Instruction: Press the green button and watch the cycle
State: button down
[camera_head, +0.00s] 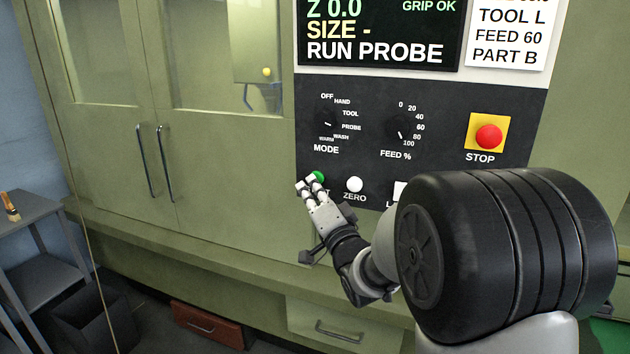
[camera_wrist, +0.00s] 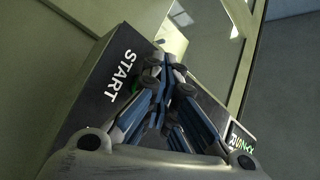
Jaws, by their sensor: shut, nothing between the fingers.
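The green button (camera_head: 318,176) sits at the lower left of the dark control panel (camera_head: 365,109). My gripper (camera_head: 308,184) is shut and empty, with its fingertips at the button, partly covering it and its label. I cannot tell whether they touch it or whether it is pushed in. In the wrist view, my shut gripper (camera_wrist: 165,68) is beside the START label, and a sliver of the green button (camera_wrist: 135,88) shows behind the fingers. The display (camera_head: 380,30) reads "Z 0.0", "GRIP OK", "SIZE -" and "RUN PROBE".
A white ZERO button (camera_head: 354,185) is just right of the green one. A red STOP button (camera_head: 488,136) is farther right. MODE and FEED knobs are above. The machine's doors (camera_head: 120,150) with two handles are at left. A grey side table (camera_head: 28,212) stands far left.

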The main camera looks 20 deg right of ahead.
jog(key=shift+d+r, duration=0.15)
dwell(0.4)
jog(key=shift+s+a+b, duration=0.45)
jog(key=shift+s+a, duration=0.05)
jog(key=shift+s, duration=0.15)
jog(key=shift+s+a+b, duration=0.5)
jog(key=shift+s+a, duration=0.25)
jog(key=shift+s, duration=0.3)
jog(key=shift+s+a+b, duration=0.45)
jog(key=shift+s+a, duration=0.3)
jog(key=shift+s, duration=0.25)
dwell(4.8)
